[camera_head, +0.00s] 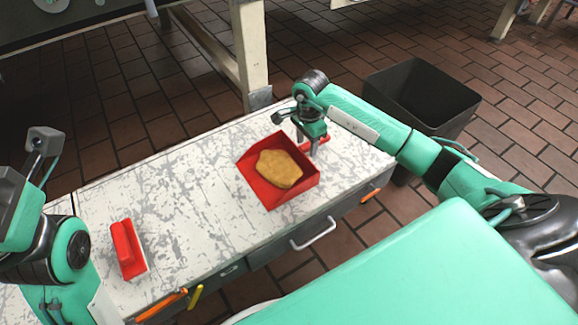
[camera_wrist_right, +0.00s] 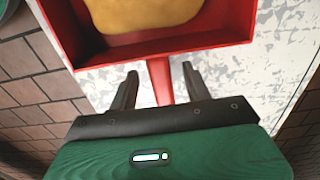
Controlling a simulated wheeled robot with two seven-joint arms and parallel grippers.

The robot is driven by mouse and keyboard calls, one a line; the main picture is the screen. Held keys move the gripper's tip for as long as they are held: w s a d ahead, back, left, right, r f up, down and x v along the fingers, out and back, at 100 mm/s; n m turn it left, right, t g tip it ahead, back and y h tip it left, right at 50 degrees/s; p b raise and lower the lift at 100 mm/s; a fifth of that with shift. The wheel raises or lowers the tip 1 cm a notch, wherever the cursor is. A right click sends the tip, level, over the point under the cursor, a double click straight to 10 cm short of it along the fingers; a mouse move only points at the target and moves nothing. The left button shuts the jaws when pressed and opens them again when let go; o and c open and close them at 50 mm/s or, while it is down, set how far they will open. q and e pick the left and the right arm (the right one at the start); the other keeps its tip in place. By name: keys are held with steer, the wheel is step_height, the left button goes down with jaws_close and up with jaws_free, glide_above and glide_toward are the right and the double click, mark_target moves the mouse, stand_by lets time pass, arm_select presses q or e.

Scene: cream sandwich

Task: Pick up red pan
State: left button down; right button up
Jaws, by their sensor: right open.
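The red pan (camera_head: 258,188) sits on the right part of the worn white countertop, with a flat tan slice (camera_head: 279,169) of food lying in it. My right gripper (camera_head: 309,147) is over the pan's handle side at the far right edge. In the right wrist view the red handle (camera_wrist_right: 160,80) runs between the two open fingers of the right gripper (camera_wrist_right: 158,82), without visible contact. The pan's red wall (camera_wrist_right: 180,43) lies just ahead of the fingertips. My left arm is at the left edge of the head view; its fingers are not clearly shown.
A red-handled block (camera_head: 127,248) lies on the left part of the countertop (camera_head: 195,215). A dark bin (camera_head: 418,92) stands on the brick floor behind my right arm. A table leg (camera_head: 249,50) stands just behind the counter. The countertop between pan and block is clear.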

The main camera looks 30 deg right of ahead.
steer(key=shift+f, duration=0.95)
jaws_close()
steer(key=shift+r, duration=0.2)
